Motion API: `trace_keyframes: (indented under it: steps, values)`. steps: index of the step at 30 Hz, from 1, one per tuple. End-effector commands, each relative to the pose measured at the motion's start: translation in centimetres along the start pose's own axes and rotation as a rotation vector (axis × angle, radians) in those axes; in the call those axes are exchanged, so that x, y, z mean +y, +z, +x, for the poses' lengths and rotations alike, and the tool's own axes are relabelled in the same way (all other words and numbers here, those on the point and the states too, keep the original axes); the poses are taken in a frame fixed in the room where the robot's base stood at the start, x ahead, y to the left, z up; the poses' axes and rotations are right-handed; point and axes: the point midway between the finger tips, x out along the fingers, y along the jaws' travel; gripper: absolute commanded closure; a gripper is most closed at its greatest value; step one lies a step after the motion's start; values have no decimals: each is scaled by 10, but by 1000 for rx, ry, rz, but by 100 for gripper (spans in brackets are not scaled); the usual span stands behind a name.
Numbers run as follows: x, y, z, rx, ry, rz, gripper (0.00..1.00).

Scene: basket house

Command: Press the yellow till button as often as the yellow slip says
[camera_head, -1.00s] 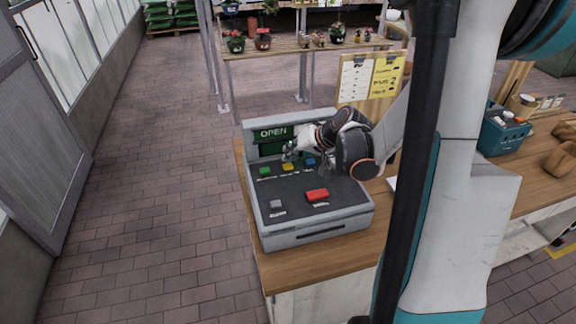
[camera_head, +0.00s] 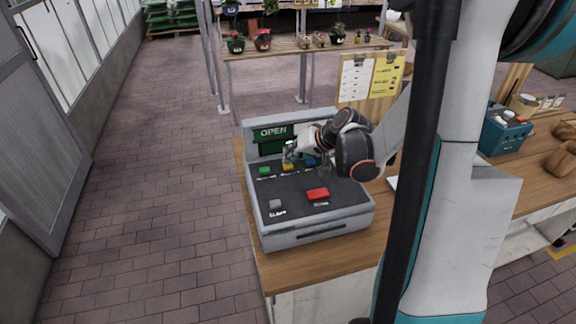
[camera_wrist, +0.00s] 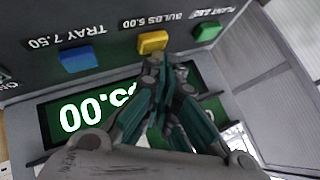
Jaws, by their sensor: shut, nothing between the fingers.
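The yellow till button (camera_head: 288,167) sits in the back row of the grey till (camera_head: 305,238). In the wrist view the yellow button (camera_wrist: 153,41) is labelled bulbs 5.00. My gripper (camera_head: 287,155) is shut and empty, pointing down at the yellow button. In the wrist view its fingertips (camera_wrist: 158,60) are right by the button's edge; I cannot tell whether they touch it. The till's display (camera_wrist: 95,108) shows green-white digits, upside down and partly hidden by my fingers. The yellow slip (camera_head: 387,75) is clipped to a board behind the till; its print is too small to read surely.
Beside it are a green button (camera_head: 264,170) and a blue button (camera_head: 310,161). A red button (camera_head: 318,194) and a grey button (camera_head: 275,204) are nearer the front. A white sheet (camera_head: 354,79) hangs left of the slip. A teal crate (camera_head: 502,135) stands right on the counter.

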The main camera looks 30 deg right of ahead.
Motion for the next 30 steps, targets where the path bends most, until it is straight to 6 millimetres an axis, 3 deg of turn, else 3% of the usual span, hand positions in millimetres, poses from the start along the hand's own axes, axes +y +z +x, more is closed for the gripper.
trace_keyframes:
  steps: [30]
  values:
    - [5, 5, 7, 0, 0, 0, 100]
